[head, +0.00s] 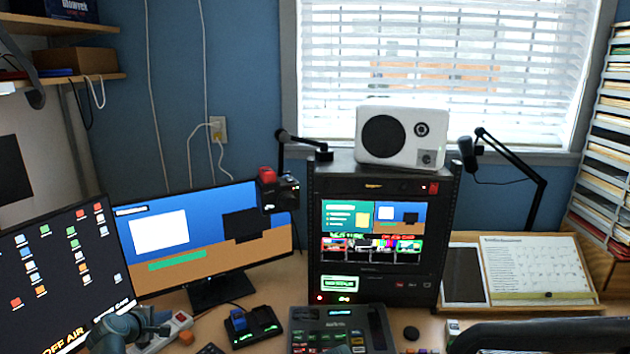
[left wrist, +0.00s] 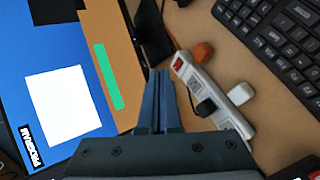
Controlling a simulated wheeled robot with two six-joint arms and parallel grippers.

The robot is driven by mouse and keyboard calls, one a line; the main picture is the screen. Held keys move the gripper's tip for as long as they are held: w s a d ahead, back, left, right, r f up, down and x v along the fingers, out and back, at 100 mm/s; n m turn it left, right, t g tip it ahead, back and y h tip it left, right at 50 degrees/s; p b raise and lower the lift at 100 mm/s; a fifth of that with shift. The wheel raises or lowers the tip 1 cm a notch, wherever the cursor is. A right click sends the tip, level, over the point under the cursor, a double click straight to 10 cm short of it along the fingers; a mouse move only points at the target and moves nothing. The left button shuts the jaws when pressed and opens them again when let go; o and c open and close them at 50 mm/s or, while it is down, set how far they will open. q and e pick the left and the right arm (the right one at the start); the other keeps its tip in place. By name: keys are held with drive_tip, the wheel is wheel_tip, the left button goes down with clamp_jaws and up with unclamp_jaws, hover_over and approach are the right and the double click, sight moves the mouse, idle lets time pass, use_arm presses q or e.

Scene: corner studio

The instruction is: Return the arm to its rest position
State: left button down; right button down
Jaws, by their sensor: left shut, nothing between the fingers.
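My left gripper (head: 148,324) shows low at the left in the head view, in front of the monitors and close to a white power strip (head: 165,334). In the left wrist view its two dark fingers (left wrist: 161,78) are together with nothing between them. They point between the monitor screen (left wrist: 60,95) and the power strip (left wrist: 215,100). The gripper is empty and most of the left arm is out of the picture. My right gripper is in neither view.
A blue-and-orange monitor (head: 203,235) and a dark monitor (head: 65,265) stand at the left. An equipment rack (head: 377,180) carries a white speaker (head: 402,137). A control panel (head: 340,330), card reader dock (head: 255,325) and keyboard (left wrist: 290,40) are on the desk.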

use_arm(q)
drive_tip(key=s+d+f+m+g+b, duration=0.1)
drive_tip(key=s+d+f+m+g, duration=0.1)
drive_tip(key=d, duration=0.5)
drive_tip(key=s+d+f+m+g+h+b, duration=0.1)
drive_tip(key=s+d+f+m+g+b, duration=0.1)
drive_tip(key=d+f+m, duration=0.3)
drive_tip(key=s+d+f+m+g+h+b, duration=0.1)
drive_tip(key=s+d+f+m+g, duration=0.1)
drive_tip(key=d, duration=0.9)
drive_tip(key=shift+s+f+m+b, duration=0.25)
drive_tip(key=shift+f+m, duration=0.1)
drive_tip(key=shift+f, duration=0.3)
drive_tip(key=shift+s+f+m+b, duration=0.2)
drive_tip(key=shift+f+m, duration=0.15)
drive_tip(key=shift+f, duration=0.3)
drive_tip(key=s+d+f+m+g+y+b, duration=0.2)
drive_tip(key=s+d+f+m+g, duration=0.15)
drive_tip(key=s+d+m, duration=0.4)
drive_tip(key=s+d+f+m+g+y+b, duration=0.25)
drive_tip(key=s+d+f+m, duration=0.2)
drive_tip(key=s, duration=0.55)
wheel_tip(320, 180, up, 14)
drive_tip(key=p, duration=1.4)
drive_tip(key=shift+w+a+r+n+t, duration=0.2)
drive_tip(key=shift+r+n+t, duration=0.1)
drive_tip(key=shift+n, duration=0.1)
drive_tip(key=shift+f, duration=0.1)
